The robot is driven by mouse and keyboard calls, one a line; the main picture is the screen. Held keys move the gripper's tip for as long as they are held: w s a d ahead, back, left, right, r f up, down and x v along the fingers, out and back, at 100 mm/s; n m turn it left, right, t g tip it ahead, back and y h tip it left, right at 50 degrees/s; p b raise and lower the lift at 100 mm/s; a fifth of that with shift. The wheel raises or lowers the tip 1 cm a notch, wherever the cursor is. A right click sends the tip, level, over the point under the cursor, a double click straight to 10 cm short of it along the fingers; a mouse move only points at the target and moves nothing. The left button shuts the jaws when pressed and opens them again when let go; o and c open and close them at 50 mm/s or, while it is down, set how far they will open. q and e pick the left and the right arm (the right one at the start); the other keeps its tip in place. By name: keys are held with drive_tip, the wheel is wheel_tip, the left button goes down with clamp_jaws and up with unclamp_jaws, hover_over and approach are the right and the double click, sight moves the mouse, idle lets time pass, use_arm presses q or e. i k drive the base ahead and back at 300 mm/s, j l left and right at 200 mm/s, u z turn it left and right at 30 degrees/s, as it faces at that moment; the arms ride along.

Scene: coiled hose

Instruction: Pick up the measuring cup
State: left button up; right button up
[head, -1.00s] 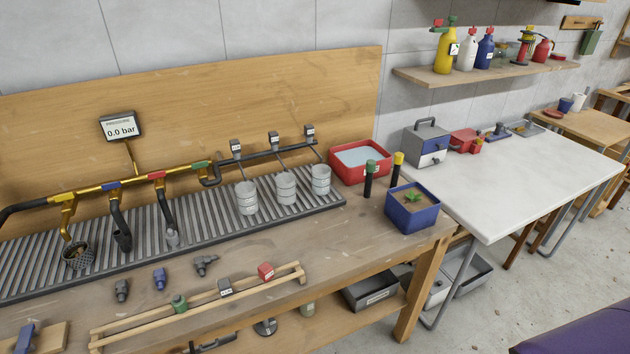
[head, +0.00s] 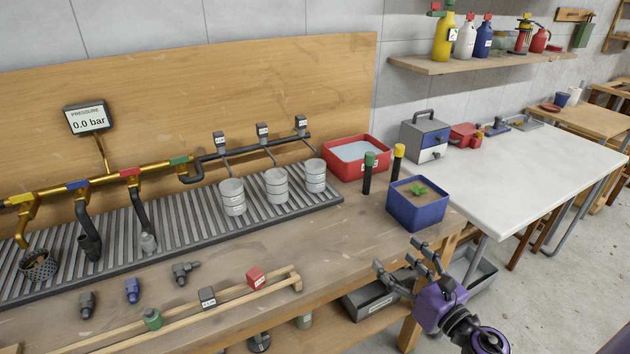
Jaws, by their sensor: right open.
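Three pale grey, ringed cups stand upright on the slatted grate under thin spouts: a left one (head: 232,197), a middle one (head: 277,186) and a right one (head: 315,176). They look like measuring cups; I cannot tell which one is meant. My right gripper (head: 402,262) is open and empty at the lower right, by the bench's front right corner. It is in front of the blue planter and well to the right of the cups. My left gripper is not in view.
A red basin (head: 357,158), two dark posts with green (head: 368,173) and yellow (head: 397,165) tops, and a blue planter (head: 417,207) stand right of the cups. A wooden rail (head: 200,310) lies along the bench front. The bench between rail and grate is partly clear.

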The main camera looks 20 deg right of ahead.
sight(315, 176)
drive_tip(key=i+j, duration=0.1)
drive_tip(key=i, duration=0.9)
